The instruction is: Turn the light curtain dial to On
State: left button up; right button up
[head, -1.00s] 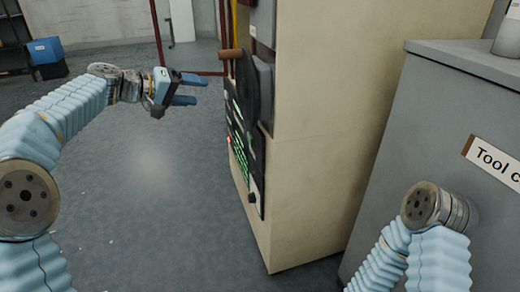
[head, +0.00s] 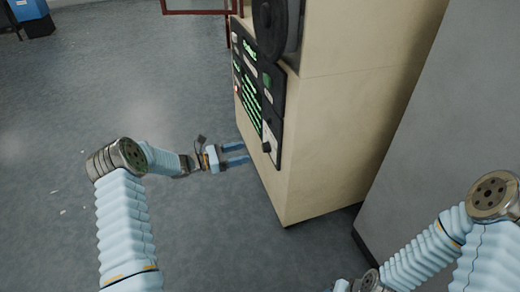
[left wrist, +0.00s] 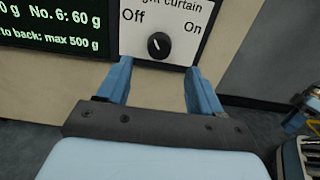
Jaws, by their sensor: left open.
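The light curtain dial (left wrist: 159,45) is a round black knob on a white plate (left wrist: 180,14), with "Off" at its left and "On" at its right. Its pale mark seems to lean up and left, towards "Off". In the head view the dial (head: 266,147) sits low on the front panel of a beige machine (head: 330,130). My left gripper (head: 247,153) is open and empty just in front of the panel at about dial height. In the left wrist view its fingers (left wrist: 159,66) stand on either side below the dial, apart from it. My right gripper is out of view.
Green-lit screens (head: 250,88) and a red button (head: 236,88) are above the dial on the panel. A grey cabinet (head: 435,140) stands at the right, close to the machine. A red rail (head: 195,12) is behind. Open floor (head: 90,80) lies at the left.

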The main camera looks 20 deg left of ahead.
aim_at(263, 148)
pick_arm(q)
jog(key=x, duration=0.7)
jog(key=shift+w+d, duration=0.15)
jog(key=c, duration=1)
